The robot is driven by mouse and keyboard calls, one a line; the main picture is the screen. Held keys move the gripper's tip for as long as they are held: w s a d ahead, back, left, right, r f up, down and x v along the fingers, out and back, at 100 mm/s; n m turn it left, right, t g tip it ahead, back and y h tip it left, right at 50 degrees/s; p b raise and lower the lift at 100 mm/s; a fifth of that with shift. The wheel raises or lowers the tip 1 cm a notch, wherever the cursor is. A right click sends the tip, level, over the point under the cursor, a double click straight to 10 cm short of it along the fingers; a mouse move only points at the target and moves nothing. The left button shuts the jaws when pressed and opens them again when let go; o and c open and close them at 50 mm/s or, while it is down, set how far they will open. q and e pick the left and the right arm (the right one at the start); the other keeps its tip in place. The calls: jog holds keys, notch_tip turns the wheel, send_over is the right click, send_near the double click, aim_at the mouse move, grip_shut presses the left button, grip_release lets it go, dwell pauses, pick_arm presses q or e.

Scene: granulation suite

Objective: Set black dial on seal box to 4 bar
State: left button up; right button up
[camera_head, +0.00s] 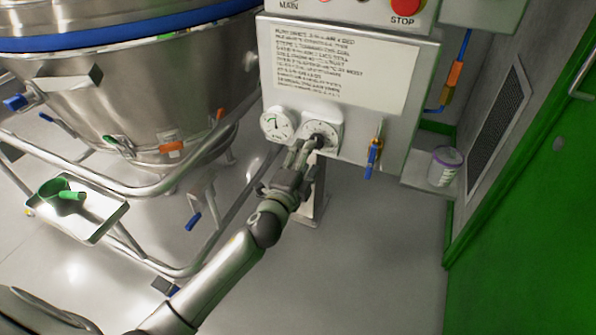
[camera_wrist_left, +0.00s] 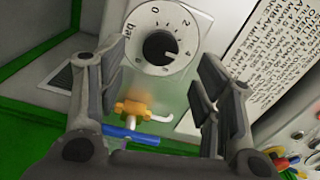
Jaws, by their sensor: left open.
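The black dial (camera_head: 319,141) sits on a round white scale plate on the front of the seal box (camera_head: 350,140). In the left wrist view the black dial (camera_wrist_left: 160,46) is seen close up, with 0, 2, 4 and "bar" on its plate; I cannot read its pointer with certainty. My left gripper (camera_head: 303,150) is at the dial and partly covers it in the head view. In the left wrist view my left gripper (camera_wrist_left: 158,85) is open, its fingers apart below and either side of the dial, with nothing between them. My right gripper is out of view.
A pressure gauge (camera_head: 277,124) is left of the dial. A valve with a blue handle (camera_head: 372,158) is to its right. A red stop button (camera_head: 405,6) is above. A steel vessel (camera_head: 130,90) with pipe rails stands at left, a white tub (camera_head: 444,167) at right.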

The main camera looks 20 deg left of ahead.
pick_arm(q)
jog(key=shift+s+a, duration=0.1)
jog(key=shift+s, duration=2.7)
